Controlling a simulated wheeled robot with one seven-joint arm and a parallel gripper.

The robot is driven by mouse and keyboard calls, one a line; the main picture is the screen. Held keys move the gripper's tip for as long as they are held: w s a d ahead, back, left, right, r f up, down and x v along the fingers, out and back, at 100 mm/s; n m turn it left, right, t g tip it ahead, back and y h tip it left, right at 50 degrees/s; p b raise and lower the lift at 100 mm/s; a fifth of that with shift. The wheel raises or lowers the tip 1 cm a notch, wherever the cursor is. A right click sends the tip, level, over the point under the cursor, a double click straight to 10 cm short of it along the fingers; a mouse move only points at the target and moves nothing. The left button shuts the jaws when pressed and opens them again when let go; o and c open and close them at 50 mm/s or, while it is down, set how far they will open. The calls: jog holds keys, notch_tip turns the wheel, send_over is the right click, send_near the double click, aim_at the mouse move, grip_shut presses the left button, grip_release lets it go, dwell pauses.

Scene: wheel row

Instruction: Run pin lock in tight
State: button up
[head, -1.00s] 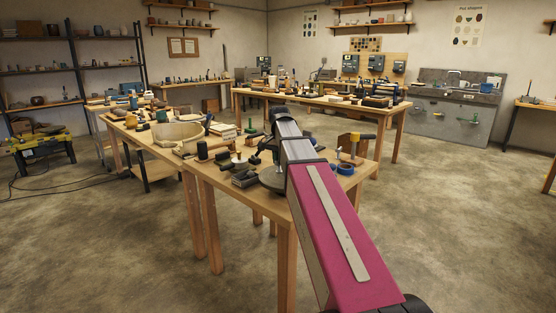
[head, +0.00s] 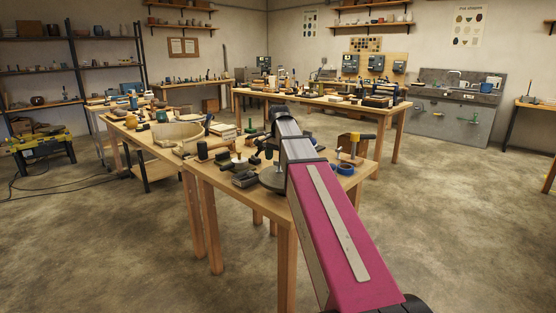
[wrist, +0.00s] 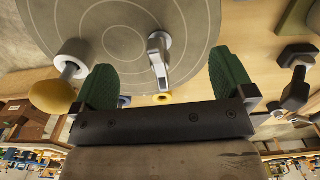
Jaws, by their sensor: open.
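A grey round wheel disc with concentric rings (wrist: 130,15) fills the top of the wrist view. A small metal lever-like piece (wrist: 158,48), which looks like the pin lock, shows against the disc. My gripper (wrist: 163,66) is open, with one green finger left of the metal piece and one right of it. Clear gaps show on both sides, and nothing is held. In the head view the disc (head: 271,181) is partly hidden by my arm, and the pin lock cannot be made out there.
A pale knob with a yellowish end (wrist: 72,54) is close left of my gripper. A dark bolt-like tool (wrist: 297,88) lies to the right.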

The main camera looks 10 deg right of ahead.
jog(key=shift+r, duration=3.3)
